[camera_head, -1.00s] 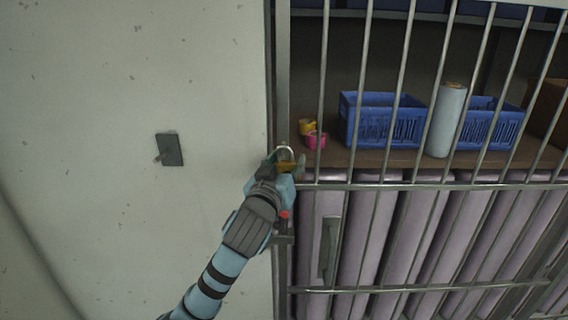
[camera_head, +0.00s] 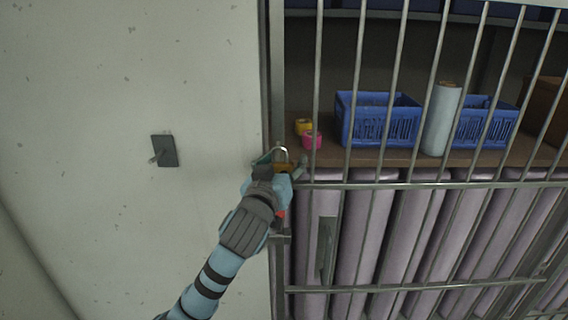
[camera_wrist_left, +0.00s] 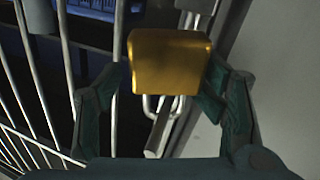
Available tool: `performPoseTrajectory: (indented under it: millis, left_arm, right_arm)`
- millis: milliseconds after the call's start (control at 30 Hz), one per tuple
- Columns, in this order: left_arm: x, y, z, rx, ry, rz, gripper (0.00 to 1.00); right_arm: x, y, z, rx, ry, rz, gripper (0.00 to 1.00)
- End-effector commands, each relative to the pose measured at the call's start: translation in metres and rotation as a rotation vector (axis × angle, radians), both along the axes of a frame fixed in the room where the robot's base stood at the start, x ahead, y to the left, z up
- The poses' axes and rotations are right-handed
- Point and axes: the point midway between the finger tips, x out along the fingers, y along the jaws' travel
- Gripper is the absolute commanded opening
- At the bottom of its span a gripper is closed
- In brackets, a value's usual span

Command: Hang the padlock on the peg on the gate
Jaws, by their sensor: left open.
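The brass padlock (camera_head: 283,167) is at the left edge of the gate in the head view, its silver shackle on top. In the left wrist view, its body (camera_wrist_left: 168,62) shows large with the shackle pointing down the picture. A grey peg (camera_wrist_left: 158,132) appears to pass through the shackle loop. My left gripper (camera_head: 281,166) is open, with a finger on each side of the padlock body. In the wrist view, the fingers (camera_wrist_left: 166,88) stand either side of it; whether either touches is unclear. The peg is hard to see in the head view. My right gripper is out of view.
The barred gate (camera_head: 430,185) fills the right side. Behind it, a shelf holds blue baskets (camera_head: 350,118), a pale roll (camera_head: 441,120), and yellow (camera_head: 303,126) and pink (camera_head: 312,141) tape rolls. A dark plate with a peg (camera_head: 164,151) is on the pale wall (camera_head: 110,90).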

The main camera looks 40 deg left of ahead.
Motion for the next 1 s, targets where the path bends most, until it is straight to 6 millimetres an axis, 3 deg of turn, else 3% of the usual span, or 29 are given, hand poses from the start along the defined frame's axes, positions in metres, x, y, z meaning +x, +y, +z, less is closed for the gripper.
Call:
performPoseTrajectory:
  millis: [167, 533, 1000]
  left_arm:
    - [0.0, 0.0, 0.01, 0.0, -0.003, 0.003, 0.67]
    - [0.001, -0.002, 0.093, 0.003, -0.004, 0.002, 0.67]
    - [0.003, -0.005, 0.105, 0.003, 0.002, -0.002, 0.67]
  right_arm:
    - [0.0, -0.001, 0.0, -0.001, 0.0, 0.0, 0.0]
    - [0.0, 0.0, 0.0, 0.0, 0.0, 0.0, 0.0]
    - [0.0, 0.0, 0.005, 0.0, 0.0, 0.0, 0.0]
